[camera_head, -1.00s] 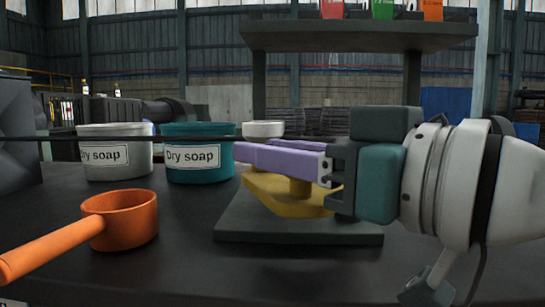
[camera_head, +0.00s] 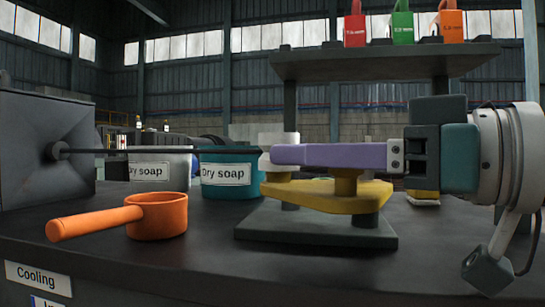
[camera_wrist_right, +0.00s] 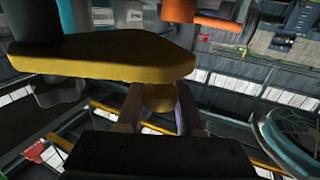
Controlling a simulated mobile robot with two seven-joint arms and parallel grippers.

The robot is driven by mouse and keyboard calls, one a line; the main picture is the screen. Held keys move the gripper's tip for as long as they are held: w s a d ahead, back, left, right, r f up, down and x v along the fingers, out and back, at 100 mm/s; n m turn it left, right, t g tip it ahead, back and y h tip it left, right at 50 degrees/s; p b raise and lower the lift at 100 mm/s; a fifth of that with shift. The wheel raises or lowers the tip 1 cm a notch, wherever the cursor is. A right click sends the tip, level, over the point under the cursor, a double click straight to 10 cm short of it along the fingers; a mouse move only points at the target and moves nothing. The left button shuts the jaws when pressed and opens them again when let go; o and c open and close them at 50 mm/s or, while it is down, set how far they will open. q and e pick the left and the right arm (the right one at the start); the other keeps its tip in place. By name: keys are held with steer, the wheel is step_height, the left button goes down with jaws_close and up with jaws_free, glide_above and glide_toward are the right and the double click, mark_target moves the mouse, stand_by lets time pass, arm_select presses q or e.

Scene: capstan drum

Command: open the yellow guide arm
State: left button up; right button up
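The yellow guide arm (camera_head: 320,195) lies level above a dark grey base plate (camera_head: 315,228), with a short yellow knob (camera_head: 346,184) standing on it. My right gripper (camera_head: 275,155) comes in from the right. Its long purple fingers reach over the arm and past the knob. In the right wrist view, the guide arm (camera_wrist_right: 100,57) crosses the upper left. The knob (camera_wrist_right: 160,97) sits between the two fingers (camera_wrist_right: 160,108), close to both; whether they touch it is unclear. The far finger is mostly hidden in the head view. My left gripper is not in view.
An orange ladle-like pot (camera_head: 157,217) stands at the left. A white soap tub (camera_head: 150,175) and a teal soap tub (camera_head: 225,178) stand behind it. A dark rod (camera_head: 110,151) runs from a dark housing (camera_head: 45,150). A shelf (camera_head: 385,60) holds several cans.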

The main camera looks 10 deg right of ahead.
steer(key=o, duration=0.5)
steer(key=shift+c, duration=0.2)
steer(key=b+v, duration=0.3)
steer(key=v, duration=0.5)
steer(key=shift+d+f, duration=0.1)
steer(key=shift+f, duration=0.1)
steer(key=shift+s+d+b, duration=0.4)
steer(key=shift+s+d, duration=0.05)
steer(key=shift+s+d+r, duration=0.2)
steer(key=shift+s+r, duration=0.05)
